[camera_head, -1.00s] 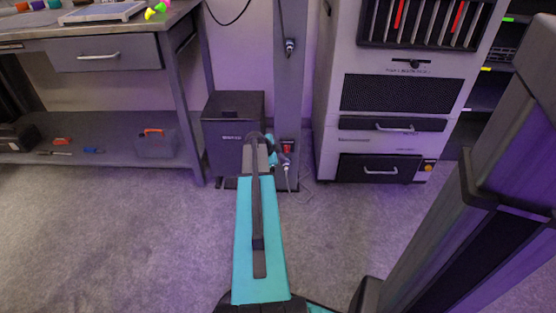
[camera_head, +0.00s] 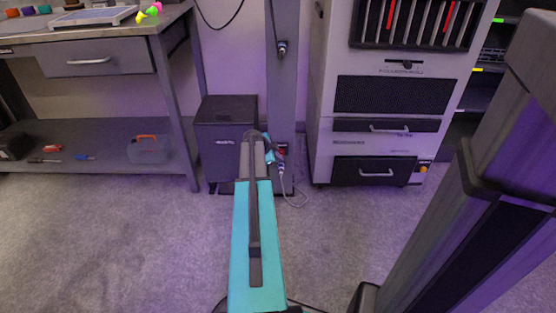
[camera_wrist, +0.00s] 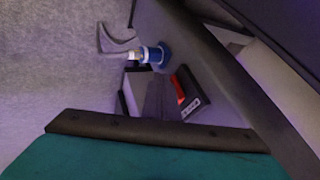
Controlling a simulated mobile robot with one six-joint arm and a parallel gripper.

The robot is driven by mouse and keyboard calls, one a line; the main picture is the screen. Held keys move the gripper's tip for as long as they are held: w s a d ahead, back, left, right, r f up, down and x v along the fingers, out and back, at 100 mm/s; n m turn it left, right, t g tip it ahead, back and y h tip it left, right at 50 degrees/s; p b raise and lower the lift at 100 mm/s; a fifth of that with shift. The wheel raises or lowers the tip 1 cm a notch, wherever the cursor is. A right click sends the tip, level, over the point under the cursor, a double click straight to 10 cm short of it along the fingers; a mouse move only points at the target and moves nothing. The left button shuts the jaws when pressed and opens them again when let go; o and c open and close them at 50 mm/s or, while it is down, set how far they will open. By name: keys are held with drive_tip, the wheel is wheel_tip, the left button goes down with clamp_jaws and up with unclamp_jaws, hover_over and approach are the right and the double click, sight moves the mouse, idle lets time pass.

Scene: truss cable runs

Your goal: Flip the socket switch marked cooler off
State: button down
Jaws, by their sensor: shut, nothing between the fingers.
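A red rocker switch (camera_wrist: 179,88) sits on a dark socket box (camera_wrist: 192,105) with a small white label that is too small to read. In the head view the red switch (camera_head: 282,149) is low on the grey post (camera_head: 282,95). A blue plug (camera_wrist: 154,55) with a pale cable is beside the switch; it also shows in the head view (camera_head: 281,168). My gripper (camera_head: 269,158) is shut and empty, close to the socket and left of the plug. Its fingertips are hard to make out. My teal housing fills the bottom of the wrist view.
A dark box (camera_head: 226,150) stands left of the post. A grey cabinet (camera_head: 393,95) with drawers stands to the right. A second plug (camera_head: 282,48) hangs higher on the post. A workbench (camera_head: 95,35) is at the left. The open carpet in front is clear.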

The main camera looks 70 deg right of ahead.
drive_tip(key=shift+w+d, duration=0.15)
drive_tip(key=shift+d, duration=0.3)
drive_tip(key=shift+d+r, duration=0.1)
drive_tip(key=shift+r, duration=0.15)
drive_tip(key=shift+d+r, duration=0.1)
drive_tip(key=shift+r, duration=0.6)
drive_tip(key=shift+w, duration=0.1)
drive_tip(key=a+r+p, duration=0.2)
drive_tip(key=a+r, duration=0.3)
drive_tip(key=a, duration=0.6)
idle(0.6)
